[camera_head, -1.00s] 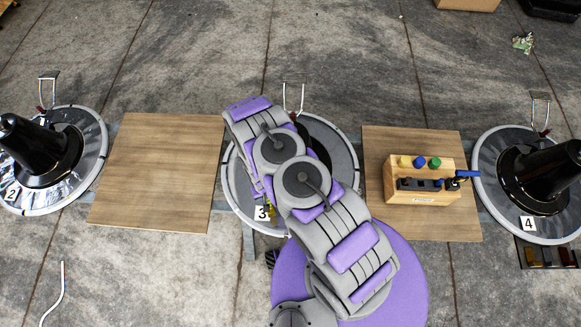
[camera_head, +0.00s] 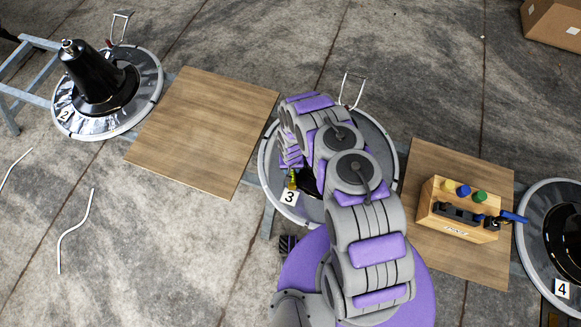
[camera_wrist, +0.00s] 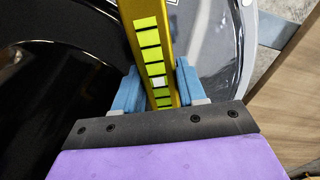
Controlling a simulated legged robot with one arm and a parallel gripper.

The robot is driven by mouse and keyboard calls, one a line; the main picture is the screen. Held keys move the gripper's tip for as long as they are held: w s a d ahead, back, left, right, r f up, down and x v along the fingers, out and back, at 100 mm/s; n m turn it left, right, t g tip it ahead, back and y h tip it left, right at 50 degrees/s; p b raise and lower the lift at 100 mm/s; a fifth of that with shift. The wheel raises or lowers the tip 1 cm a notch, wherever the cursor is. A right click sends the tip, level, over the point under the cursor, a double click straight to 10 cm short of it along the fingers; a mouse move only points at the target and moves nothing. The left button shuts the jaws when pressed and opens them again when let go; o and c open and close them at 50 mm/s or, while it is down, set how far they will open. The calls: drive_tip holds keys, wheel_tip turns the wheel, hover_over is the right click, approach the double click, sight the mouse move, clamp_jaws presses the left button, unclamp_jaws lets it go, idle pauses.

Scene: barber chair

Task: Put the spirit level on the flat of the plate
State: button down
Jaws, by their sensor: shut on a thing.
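My gripper (camera_wrist: 158,85) is shut on the yellow spirit level (camera_wrist: 150,30), with one blue finger on each side. In the wrist view the level runs up out of frame, so its far end is hidden. A small yellow part of the level (camera_head: 292,180) shows in the head view by the "3" label, beneath my arm. The round plate numbered 3 (camera_head: 272,185) lies below, mostly covered by my arm. Its shiny flat (camera_wrist: 215,65) shows right of the level in the wrist view, and a glossy black body fills the left. I cannot tell whether the level touches the plate.
Plate 2 (camera_head: 148,110) with its black cone stands at upper left, plate 4 (camera_head: 535,225) at the right edge. Wooden boards (camera_head: 205,130) lie between plates. A wooden tool box (camera_head: 435,220) sits on the right board (camera_head: 470,268). A cardboard box (camera_head: 552,28) is at upper right.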

drive_tip(key=shift+w+a+f, duration=0.1)
drive_tip(key=shift+w+a, duration=0.1)
drive_tip(key=shift+w, duration=0.45)
drive_tip(key=shift+w+a, duration=0.15)
drive_tip(key=shift+w, duration=0.5)
drive_tip(key=shift+w+f+b, duration=0.1)
drive_tip(key=shift+f+b, duration=0.2)
drive_tip(key=shift+b, duration=0.05)
wheel_tip(320, 180, down, 3)
drive_tip(key=shift+f+b, duration=0.1)
drive_tip(key=shift+b, duration=0.45)
drive_tip(key=c, duration=0.6)
unclamp_jaws()
drive_tip(key=shift+c, duration=0.2)
